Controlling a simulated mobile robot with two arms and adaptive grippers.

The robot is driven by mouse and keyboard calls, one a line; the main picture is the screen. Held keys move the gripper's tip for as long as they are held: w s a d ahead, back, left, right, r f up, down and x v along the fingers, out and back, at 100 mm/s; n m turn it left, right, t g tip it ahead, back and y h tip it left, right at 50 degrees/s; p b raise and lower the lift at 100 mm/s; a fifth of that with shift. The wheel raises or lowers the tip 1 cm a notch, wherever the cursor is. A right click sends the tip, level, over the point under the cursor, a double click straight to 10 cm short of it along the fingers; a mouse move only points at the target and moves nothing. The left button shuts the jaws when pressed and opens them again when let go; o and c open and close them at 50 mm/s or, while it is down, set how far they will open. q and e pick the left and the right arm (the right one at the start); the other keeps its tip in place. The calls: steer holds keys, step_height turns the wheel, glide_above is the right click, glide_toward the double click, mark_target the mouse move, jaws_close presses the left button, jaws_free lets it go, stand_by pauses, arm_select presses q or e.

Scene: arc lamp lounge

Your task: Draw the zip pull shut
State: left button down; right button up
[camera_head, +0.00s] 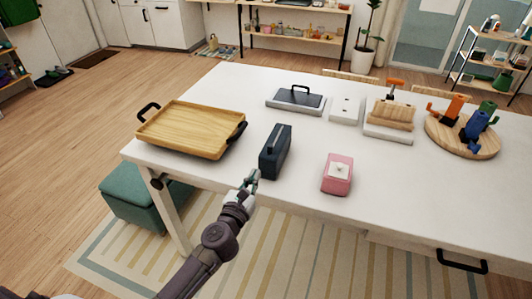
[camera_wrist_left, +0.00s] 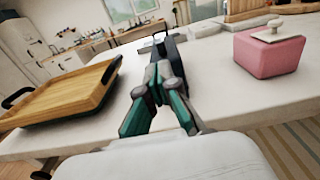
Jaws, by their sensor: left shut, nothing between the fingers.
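A dark navy upright case (camera_head: 281,154) stands near the front edge of the white table, with a lighter grey strip along its top. The strip may be the zip; I cannot make out the pull itself. My left gripper (camera_head: 252,178) is shut and empty at the near left end of the case. In the left wrist view the teal-and-grey fingers (camera_wrist_left: 159,80) are together in front of the case (camera_wrist_left: 184,47) and hide part of it. I cannot tell whether they touch it. My right gripper is not in view.
A wooden tray (camera_head: 190,127) with black handles lies to the left on the table (camera_head: 232,84). A pink box (camera_head: 337,175) with a pale knob stands to the right. A grey-topped board (camera_head: 295,99) lies behind. Bare tabletop separates the case from the pink box.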

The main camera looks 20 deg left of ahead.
mark_target(269, 149)
arm_select(q)
steer(key=w, duration=1)
steer(key=shift+w+d+b, duration=0.2)
steer(key=shift+b, duration=0.1)
